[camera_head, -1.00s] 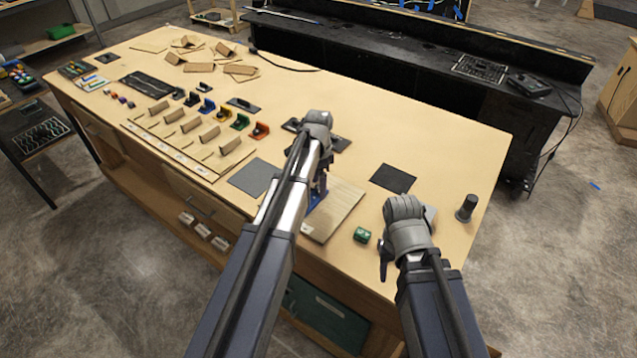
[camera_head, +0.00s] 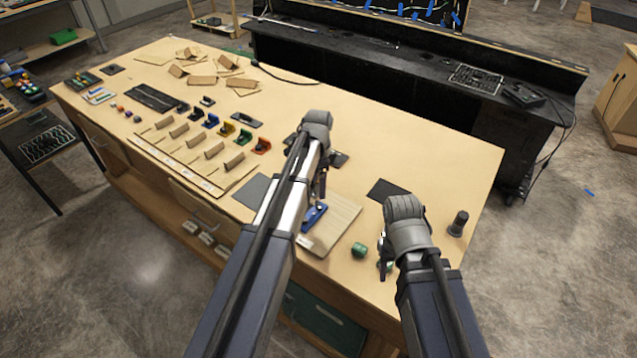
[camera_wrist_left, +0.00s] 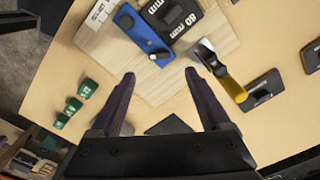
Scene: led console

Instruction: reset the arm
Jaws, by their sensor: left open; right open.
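My left gripper (camera_wrist_left: 160,75) is open and empty above the table, its two dark fingers apart in the left wrist view. It also shows in the head view (camera_head: 322,188), partly hidden by my arm. A blue block (camera_wrist_left: 143,30) with a dark knob lies on a light wooden board (camera_wrist_left: 95,45), beyond the fingertips and apart from them. In the head view the blue block (camera_head: 314,216) sits just below the gripper. My right gripper (camera_head: 384,258) hangs over the table's front right; its fingers are mostly hidden.
A black block marked 80 mm (camera_wrist_left: 172,14) is beside the blue block. A yellow-and-black piece (camera_wrist_left: 232,88) lies to its right. Green blocks (camera_head: 359,250) are near my right gripper. A dark peg (camera_head: 459,223) stands at the right. Coloured holders (camera_head: 228,129) and wooden slots fill the left.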

